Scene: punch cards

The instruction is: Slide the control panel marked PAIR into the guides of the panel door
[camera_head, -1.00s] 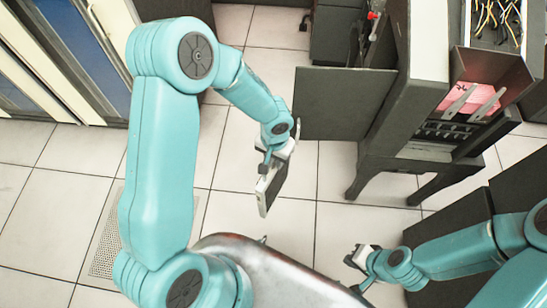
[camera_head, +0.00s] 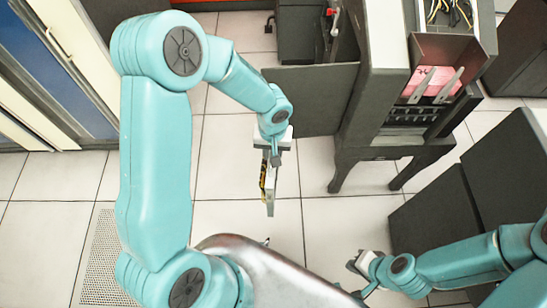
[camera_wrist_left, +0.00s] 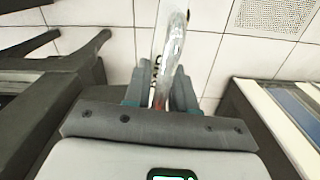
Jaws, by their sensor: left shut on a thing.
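My left gripper (camera_head: 272,146) is shut on a thin panel (camera_head: 270,190). The panel hangs below the jaws, nearly edge-on, with yellow and dark parts on its left side. No PAIR marking is readable. The panel door (camera_head: 315,97), a flat dark plate, stands out to the left of the grey machine (camera_head: 372,100). The held panel is apart from it, nearer to me. Its guides cannot be made out. My right gripper (camera_head: 359,263) is low, right of centre; its jaw opening is unclear.
The machine's hopper holds pink cards (camera_head: 432,83) under two metal arms. Dark cabinets (camera_head: 440,215) stand at the right. A blue and cream cabinet (camera_head: 62,75) stands at the left. The tiled floor (camera_head: 330,220) between is clear.

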